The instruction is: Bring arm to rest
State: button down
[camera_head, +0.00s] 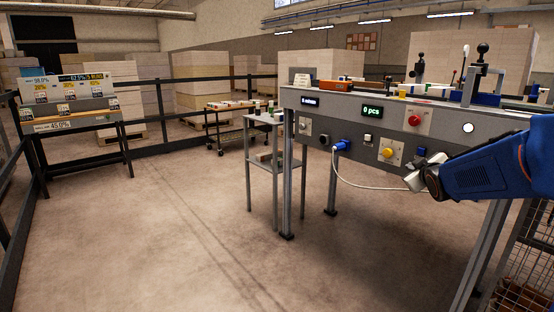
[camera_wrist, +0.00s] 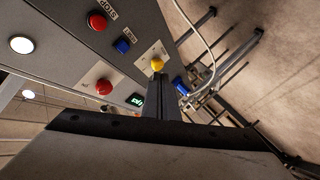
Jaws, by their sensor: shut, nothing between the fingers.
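My gripper (camera_head: 415,180) is at the right of the head view, at the end of my blue arm, in front of the grey control panel (camera_head: 330,135) of a workbench. In the wrist view my gripper (camera_wrist: 160,98) is shut and empty, its dark fingers together. Its tips appear just below the yellow button (camera_wrist: 157,63) in that picture. I cannot tell whether they touch the panel. The yellow button also shows in the head view (camera_head: 387,152), left of my gripper.
A small side table (camera_head: 262,119) stands left of the bench. The floor (camera_head: 170,230) at left is clear. A mesh cage (camera_head: 525,270) is lower right.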

jog(key=s+a+f+m+g+y, duration=0.1)
jog(key=s+a+f, duration=0.4)
jog(key=s, duration=0.9)
jog(key=s+a+f+m+g+y, duration=0.1)
jog(key=s+a+f+m+g, duration=0.2)
jog(key=s, duration=1.1)
jog(key=s+a+f+m+g, duration=0.2)
jog(key=s+a+f+g, duration=0.4)
jog(key=s, duration=0.9)
jog(key=a, duration=0.3)
jog(key=shift+a+f+y, duration=0.15)
jog(key=shift+f+y, duration=0.25)
